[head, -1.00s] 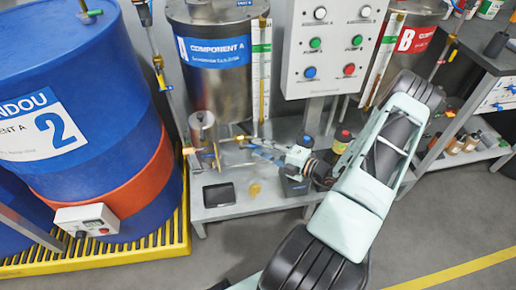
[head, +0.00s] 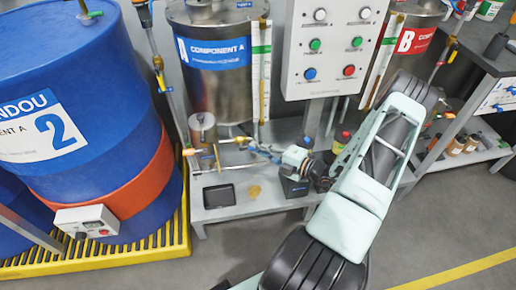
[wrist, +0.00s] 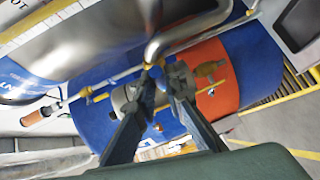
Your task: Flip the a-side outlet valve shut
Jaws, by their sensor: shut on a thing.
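The tank labelled Component A (head: 218,90) stands at upper centre in the head view, with thin outlet piping (head: 232,140) below it. My gripper (head: 252,148) reaches in from the right at this piping, under the tank. In the wrist view my gripper's two dark fingers (wrist: 162,88) are close together at the yellow and silver pipework below the steel tank (wrist: 95,35). They are closed on the a-side outlet valve's lever, which is mostly hidden between them. Its exact angle cannot be made out. A brass fitting (wrist: 210,68) shows just right of the fingers.
A small steel cylinder (head: 202,127) stands left of the piping. A black tray (head: 219,196) and a yellow spill (head: 254,191) lie on the shelf below. The button panel (head: 334,50) is above right, and a blue drum (head: 75,110) stands left.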

